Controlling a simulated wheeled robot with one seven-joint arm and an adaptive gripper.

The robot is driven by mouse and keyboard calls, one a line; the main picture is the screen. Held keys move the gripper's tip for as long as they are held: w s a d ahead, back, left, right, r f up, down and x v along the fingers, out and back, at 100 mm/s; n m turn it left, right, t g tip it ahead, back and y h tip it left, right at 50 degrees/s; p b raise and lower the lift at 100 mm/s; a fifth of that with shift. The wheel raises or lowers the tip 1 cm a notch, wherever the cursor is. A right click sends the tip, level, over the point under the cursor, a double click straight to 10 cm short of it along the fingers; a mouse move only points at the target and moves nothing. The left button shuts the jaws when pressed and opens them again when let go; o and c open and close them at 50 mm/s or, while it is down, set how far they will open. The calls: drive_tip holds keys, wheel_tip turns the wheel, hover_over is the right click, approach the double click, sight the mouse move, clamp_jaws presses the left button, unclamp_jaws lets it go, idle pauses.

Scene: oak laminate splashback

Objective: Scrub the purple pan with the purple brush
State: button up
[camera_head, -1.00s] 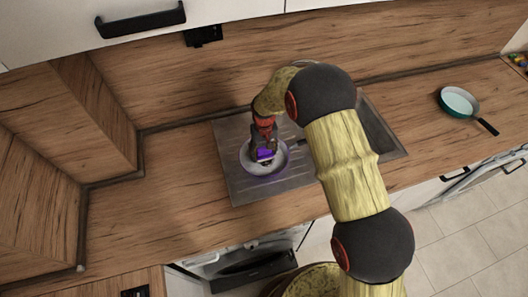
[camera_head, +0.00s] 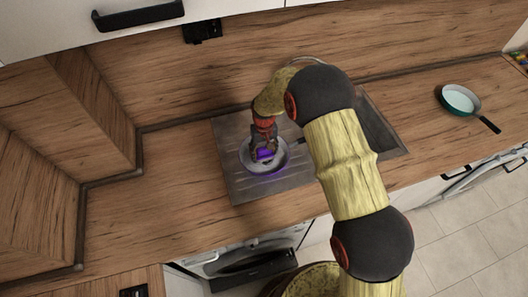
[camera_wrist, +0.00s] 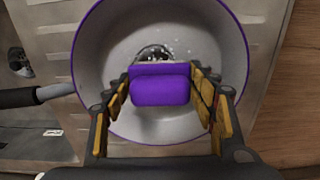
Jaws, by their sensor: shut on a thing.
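The purple pan (camera_head: 279,164) sits on the metal drainboard of the sink. In the wrist view the pan (camera_wrist: 95,50) shows a grey inside with a purple rim, and its dark handle points left. My gripper (camera_head: 264,147) is over the pan, pointing down. In the wrist view my gripper (camera_wrist: 161,92) is shut on the purple brush (camera_wrist: 160,84), whose block lies between the fingers. Dark bristles show just beyond the block, over the pan's inside, with small white specks around them. I cannot tell whether the bristles touch the pan. The brush (camera_head: 264,154) is small in the head view.
The sink basin (camera_head: 378,128) is right of the drainboard (camera_head: 238,185), partly behind my arm. A green pan (camera_head: 458,101) stands on the counter far right. The wooden counter (camera_head: 170,185) left of the drainboard is clear. A wooden splashback (camera_head: 240,70) rises behind.

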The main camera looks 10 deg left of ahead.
drive_tip(key=shift+w+f, duration=0.1)
drive_tip(key=shift+f, duration=0.05)
drive_tip(key=shift+w+a+b, duration=0.25)
drive_tip(key=shift+w+b, duration=0.05)
drive_tip(key=shift+w, duration=0.05)
drive_tip(key=shift+s, duration=0.1)
drive_tip(key=shift+s+d, duration=0.5)
drive_tip(key=shift+s, duration=0.4)
drive_tip(key=shift+w, duration=0.1)
drive_tip(key=shift+w+a+f, duration=0.1)
drive_tip(key=shift+w+a, duration=0.1)
drive_tip(key=shift+w, duration=0.15)
drive_tip(key=shift+w+a, duration=0.25)
drive_tip(key=shift+w, duration=0.25)
